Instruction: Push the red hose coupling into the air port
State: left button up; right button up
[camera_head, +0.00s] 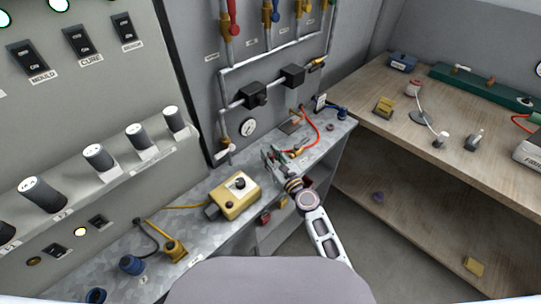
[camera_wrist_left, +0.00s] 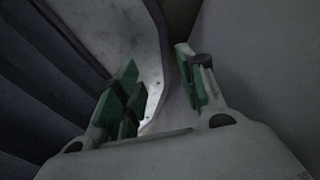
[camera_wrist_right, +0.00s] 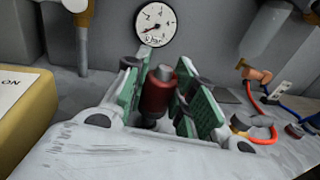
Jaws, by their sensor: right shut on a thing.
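My right gripper (camera_head: 275,161) is over the metal bench, below the round gauge (camera_head: 248,128). In the right wrist view my right gripper (camera_wrist_right: 165,100) is shut on the red hose coupling (camera_wrist_right: 157,92), a dark red cylinder with a grey metal tip, held roughly upright between green pads. A red hose (camera_head: 317,130) curves over the bench beside the gripper. A brass fitting (camera_head: 224,142) sits low on the wall pipe; I cannot tell which fitting is the air port. My left gripper (camera_wrist_left: 160,85) is open and empty in the left wrist view.
Blue (camera_head: 131,265) and yellow (camera_head: 174,248) connectors lie nearer. The gauge (camera_wrist_right: 156,23) is behind the coupling. A wooden table (camera_head: 360,110) stands at the right.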

jog(key=shift+f+b, duration=0.9)
jog(key=shift+f, duration=0.1)
jog(key=o, duration=1.1)
jog(key=shift+v, duration=6)
